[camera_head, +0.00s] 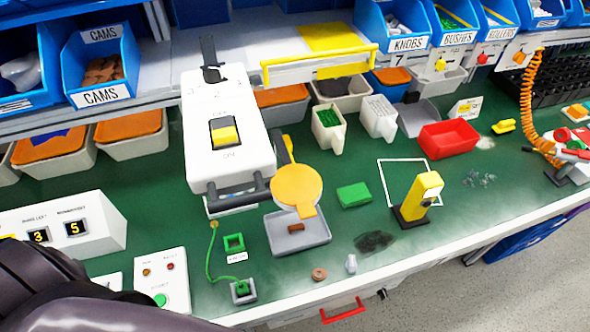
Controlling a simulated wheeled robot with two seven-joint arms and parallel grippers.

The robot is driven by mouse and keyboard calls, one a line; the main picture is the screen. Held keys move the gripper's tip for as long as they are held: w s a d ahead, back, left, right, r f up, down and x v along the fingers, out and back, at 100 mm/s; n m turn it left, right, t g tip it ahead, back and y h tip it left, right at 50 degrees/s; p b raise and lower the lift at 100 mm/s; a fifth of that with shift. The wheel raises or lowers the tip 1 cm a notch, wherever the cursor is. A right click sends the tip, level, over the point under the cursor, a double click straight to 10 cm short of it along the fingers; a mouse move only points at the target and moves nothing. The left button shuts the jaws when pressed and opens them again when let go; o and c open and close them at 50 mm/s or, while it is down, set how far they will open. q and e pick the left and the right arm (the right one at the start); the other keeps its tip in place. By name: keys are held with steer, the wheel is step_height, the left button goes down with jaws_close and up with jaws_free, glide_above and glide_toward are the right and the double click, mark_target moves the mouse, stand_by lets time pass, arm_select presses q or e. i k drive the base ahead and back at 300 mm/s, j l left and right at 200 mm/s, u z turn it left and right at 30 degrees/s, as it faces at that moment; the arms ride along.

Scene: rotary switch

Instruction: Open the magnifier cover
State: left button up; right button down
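The magnifier cover looks to be the round orange-yellow disc (297,184) near the middle of the bench, with a small tab at its lower edge. A yellow arm piece with dark parts runs up from the disc, along the right side of the white switch box (226,120). A small brown part lies in the tray below the disc. A dark link of my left arm fills the lower left corner. Neither gripper is in view.
The white switch box with a dark front handle stands left of the disc. A green block (354,195) and a yellow upright device (421,195) stand to the right. A control box (160,280) is at front left. Bins line the back.

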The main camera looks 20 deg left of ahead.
mark_target(297, 186)
steer(key=k+l+u, duration=0.2)
steer(key=u, duration=0.15)
steer(key=k+l+u, duration=0.1)
steer(key=u, duration=0.25)
steer(key=k, duration=0.05)
